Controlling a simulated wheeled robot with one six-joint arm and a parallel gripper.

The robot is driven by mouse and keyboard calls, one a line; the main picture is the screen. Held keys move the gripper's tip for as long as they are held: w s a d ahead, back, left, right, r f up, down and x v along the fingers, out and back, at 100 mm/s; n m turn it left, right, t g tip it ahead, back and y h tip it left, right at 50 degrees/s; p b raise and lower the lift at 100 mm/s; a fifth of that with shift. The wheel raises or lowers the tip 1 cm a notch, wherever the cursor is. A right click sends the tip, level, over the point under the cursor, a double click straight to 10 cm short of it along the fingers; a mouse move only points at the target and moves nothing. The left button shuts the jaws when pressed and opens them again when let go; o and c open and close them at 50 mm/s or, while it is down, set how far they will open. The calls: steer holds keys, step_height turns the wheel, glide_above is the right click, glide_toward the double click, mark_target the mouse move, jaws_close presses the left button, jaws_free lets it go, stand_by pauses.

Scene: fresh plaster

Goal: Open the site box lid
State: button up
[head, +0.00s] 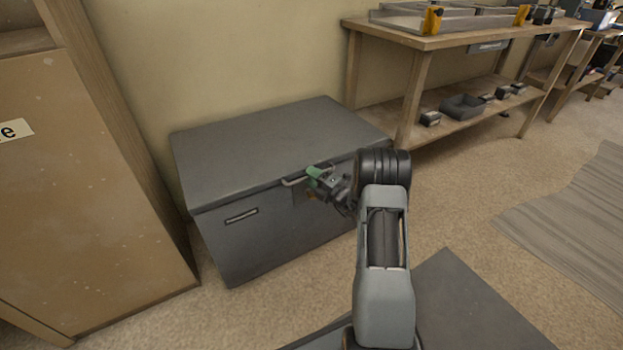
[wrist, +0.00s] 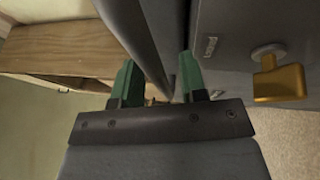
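The site box (head: 270,240) is a dark grey chest against the wall. Its lid (head: 265,140) lies flat and closed. A brass-yellow latch (wrist: 280,80) sits on the box front to the right of the fingers.
A wooden cabinet (head: 75,190) stands close on the left. A wooden workbench (head: 450,38) with small trays on its lower shelf stands behind right. A grey ribbed mat (head: 575,220) lies at right.

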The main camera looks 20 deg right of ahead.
jaws_close()
stand_by(0.3)
